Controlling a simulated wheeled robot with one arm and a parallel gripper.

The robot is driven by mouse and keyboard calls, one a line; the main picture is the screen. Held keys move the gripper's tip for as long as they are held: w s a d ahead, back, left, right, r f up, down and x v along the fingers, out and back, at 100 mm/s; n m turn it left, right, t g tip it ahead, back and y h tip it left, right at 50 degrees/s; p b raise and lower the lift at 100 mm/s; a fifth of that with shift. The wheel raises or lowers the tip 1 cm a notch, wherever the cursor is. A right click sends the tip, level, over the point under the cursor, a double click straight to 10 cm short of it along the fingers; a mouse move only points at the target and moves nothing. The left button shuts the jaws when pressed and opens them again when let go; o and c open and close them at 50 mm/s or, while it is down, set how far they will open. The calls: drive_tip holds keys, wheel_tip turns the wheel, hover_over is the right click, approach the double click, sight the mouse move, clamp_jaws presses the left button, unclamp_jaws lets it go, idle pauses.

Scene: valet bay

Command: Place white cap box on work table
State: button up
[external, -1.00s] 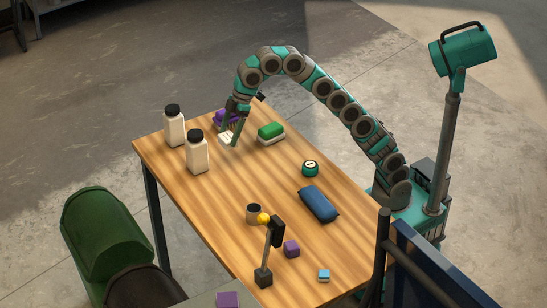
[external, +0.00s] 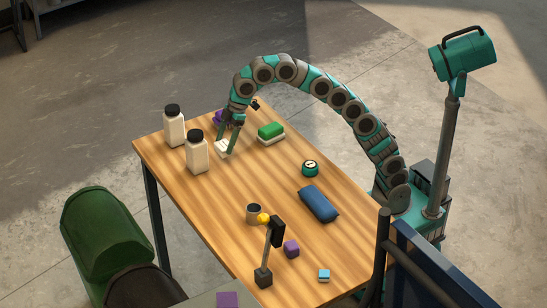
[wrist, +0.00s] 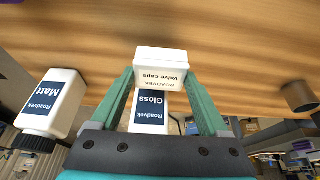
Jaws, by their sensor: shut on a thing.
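The white cap box (external: 221,147), lettered "Valve caps" in the wrist view (wrist: 161,64), is between the fingertips of my gripper (external: 227,146). My gripper is shut on it; the two green fingers also show in the wrist view (wrist: 160,78). The box is over the far left part of the wooden work table (external: 260,177), low and close to its top. I cannot tell whether it touches the table. The fingers partly hide the box in the external view.
Two white bottles with black caps stand left of the box: the nearer (external: 197,155) and the farther (external: 174,129). A purple thing (external: 217,117) is partly behind my gripper. A green-topped block (external: 270,131) is to the right. Bare tabletop lies in front of the box.

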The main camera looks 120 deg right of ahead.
drive_tip(key=shift+f, duration=1.75)
drive_tip(key=shift+f, duration=0.1)
drive_tip(key=o, duration=1.2)
drive_tip(key=shift+o, duration=0.2)
drive_tip(key=shift+r, duration=0.2)
drive_tip(key=v, duration=1.2)
drive_tip(key=shift+f, duration=0.1)
